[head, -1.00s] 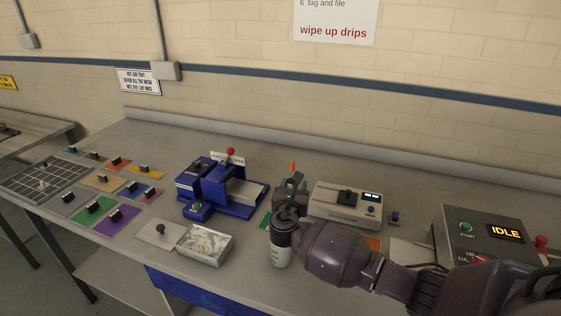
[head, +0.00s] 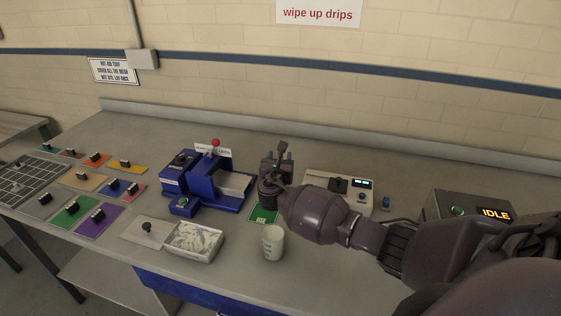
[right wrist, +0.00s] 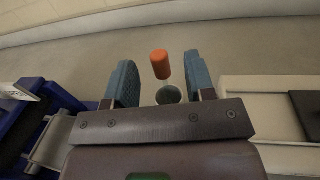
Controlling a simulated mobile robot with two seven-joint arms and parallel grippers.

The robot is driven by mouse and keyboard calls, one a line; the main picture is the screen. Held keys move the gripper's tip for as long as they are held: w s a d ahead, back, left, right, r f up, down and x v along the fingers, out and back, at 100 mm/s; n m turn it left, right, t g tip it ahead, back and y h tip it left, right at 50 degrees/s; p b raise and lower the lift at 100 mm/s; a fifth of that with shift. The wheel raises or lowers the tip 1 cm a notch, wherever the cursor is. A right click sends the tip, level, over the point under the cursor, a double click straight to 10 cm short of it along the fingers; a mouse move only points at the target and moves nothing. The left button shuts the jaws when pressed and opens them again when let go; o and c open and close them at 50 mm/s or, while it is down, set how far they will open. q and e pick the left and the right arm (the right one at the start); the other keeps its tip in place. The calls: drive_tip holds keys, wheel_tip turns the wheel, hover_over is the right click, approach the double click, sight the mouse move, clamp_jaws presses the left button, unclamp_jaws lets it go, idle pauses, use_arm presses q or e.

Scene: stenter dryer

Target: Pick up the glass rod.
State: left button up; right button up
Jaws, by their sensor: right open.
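In the right wrist view an upright piece with an orange end (right wrist: 160,64), which looks like the glass rod, stands between my right gripper's two blue-padded fingers (right wrist: 163,84). Gaps show on both sides of it. A round greenish-grey form (right wrist: 168,95) lies below the orange end; I cannot tell if it is part of the rod or its holder. In the head view my right gripper (head: 277,161) is over the bench between the blue press and the cream instrument, and the rod is hidden there. My left gripper is not in view.
A pale cup (head: 273,244) stands in front of my right gripper. The blue press (head: 210,182) is to its left, the cream instrument (head: 338,190) to its right. An open tray (head: 194,241) and coloured cards (head: 100,218) lie further left. The IDLE box (head: 455,206) is at right.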

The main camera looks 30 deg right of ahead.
drive_tip(key=shift+x, duration=2.25)
clamp_jaws()
